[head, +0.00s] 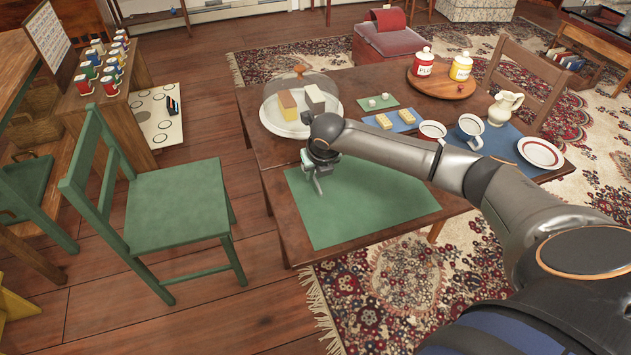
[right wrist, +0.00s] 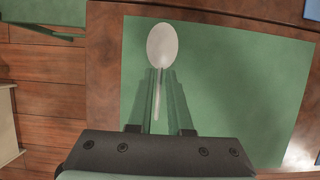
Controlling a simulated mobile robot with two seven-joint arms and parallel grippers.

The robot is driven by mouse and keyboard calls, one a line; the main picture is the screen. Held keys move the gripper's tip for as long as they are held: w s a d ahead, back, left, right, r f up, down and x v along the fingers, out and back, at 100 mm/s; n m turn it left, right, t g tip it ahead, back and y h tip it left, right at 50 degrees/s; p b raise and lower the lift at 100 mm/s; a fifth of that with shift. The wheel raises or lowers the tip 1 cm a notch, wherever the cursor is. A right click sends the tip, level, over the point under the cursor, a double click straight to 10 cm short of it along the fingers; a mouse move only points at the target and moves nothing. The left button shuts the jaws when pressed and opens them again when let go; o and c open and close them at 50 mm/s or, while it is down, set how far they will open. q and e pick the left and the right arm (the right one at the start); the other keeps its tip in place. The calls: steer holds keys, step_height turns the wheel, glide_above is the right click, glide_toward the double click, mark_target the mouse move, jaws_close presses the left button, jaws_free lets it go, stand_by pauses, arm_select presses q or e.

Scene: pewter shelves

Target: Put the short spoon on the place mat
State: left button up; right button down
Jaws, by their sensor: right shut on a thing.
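The short spoon (right wrist: 162,46) shows in the right wrist view, its pale oval bowl beyond the fingertips and its thin handle running back between the fingers. My right gripper (right wrist: 160,78) is shut on the spoon. In the head view the right gripper (head: 318,186) is over the left part of the green place mat (head: 385,208), where the spoon is too small to make out. The mat also fills much of the right wrist view (right wrist: 240,80). I cannot tell whether the spoon touches the mat. My left gripper is not in view.
A glass-domed tray (head: 272,118) with cake pieces stands just behind the gripper. Blue mats, cups (head: 470,128), a plate (head: 540,152), a pitcher (head: 503,106) and a round board with jars (head: 441,88) occupy the back and right. A green chair (head: 180,205) stands left of the table.

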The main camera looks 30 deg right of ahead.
mark_target(316, 180)
step_height(316, 180, down, 3)
steer(key=shift+s+r, duration=0.1)
steer(key=shift+r, duration=0.05)
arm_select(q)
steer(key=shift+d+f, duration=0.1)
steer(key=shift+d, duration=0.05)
arm_select(e)
steer(key=c, duration=0.9)
jaws_free()
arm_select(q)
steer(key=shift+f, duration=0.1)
arm_select(e)
steer(key=shift+o, duration=0.3)
arm_select(q)
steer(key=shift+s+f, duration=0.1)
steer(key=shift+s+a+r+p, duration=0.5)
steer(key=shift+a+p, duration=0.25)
steer(key=shift+p, duration=0.3)
arm_select(e)
steer(key=v, duration=1.2)
